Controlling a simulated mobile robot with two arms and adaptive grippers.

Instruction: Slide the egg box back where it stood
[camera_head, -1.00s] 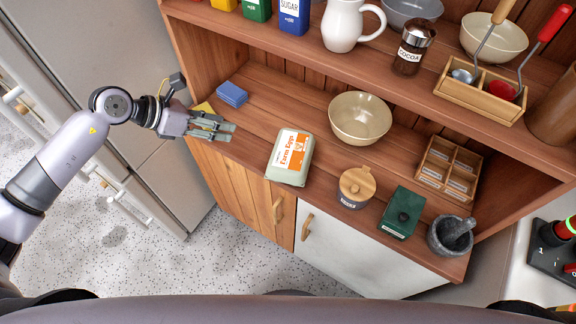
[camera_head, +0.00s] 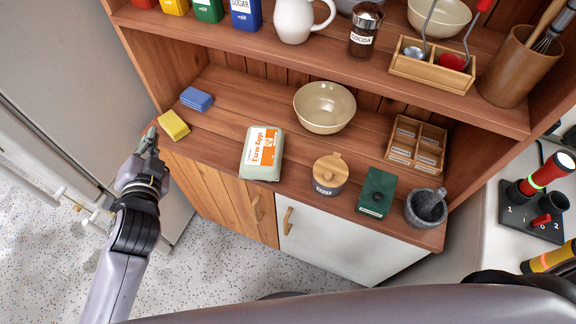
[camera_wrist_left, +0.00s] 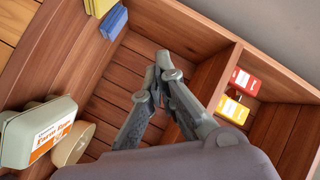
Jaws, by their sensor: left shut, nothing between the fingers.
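The egg box (camera_head: 262,153), pale grey-green with an orange and white "Farm Eggs" label, sits on the wooden counter near its front edge, left of the middle. It also shows at the lower left of the left wrist view (camera_wrist_left: 38,132). My left gripper (camera_head: 148,143) is at the counter's left front corner, left of the egg box and well apart from it. Its fingers (camera_wrist_left: 163,66) are together with nothing between them. My right gripper is not in view.
A yellow sponge (camera_head: 173,125) lies close to my left gripper, with blue sponges (camera_head: 196,99) behind it. A cream bowl (camera_head: 324,107) stands behind and right of the egg box. A lidded jar (camera_head: 329,174) stands to its right. Bare counter lies between sponges and box.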

